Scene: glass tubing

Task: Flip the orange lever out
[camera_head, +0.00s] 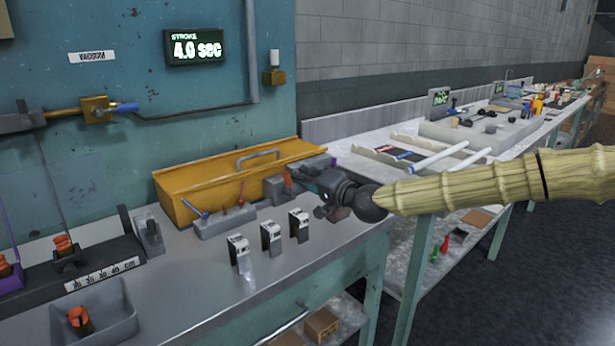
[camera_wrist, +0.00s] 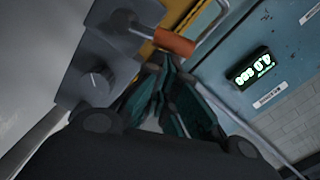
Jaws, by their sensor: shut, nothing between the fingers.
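The orange lever (camera_wrist: 172,42) is a short orange handle on a dark metal arm. In the wrist view it joins a grey box (camera_wrist: 100,65) with a round knob. In the head view a small part of the orange lever (camera_head: 288,182) shows at the right end of the yellow cover, partly hidden by my gripper. My gripper (camera_head: 305,185) is shut and empty. In the wrist view its dark green fingers (camera_wrist: 162,78) come together just below the orange handle. I cannot tell whether they touch it.
A yellow cover (camera_head: 215,185) with a blue-grey handle stands behind the gripper. A block with small blue and red sticks (camera_head: 225,222) and several black-and-white blocks (camera_head: 270,236) stand nearby. A display (camera_head: 195,48) reads 4.0 sec. The bench front (camera_head: 215,295) is clear.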

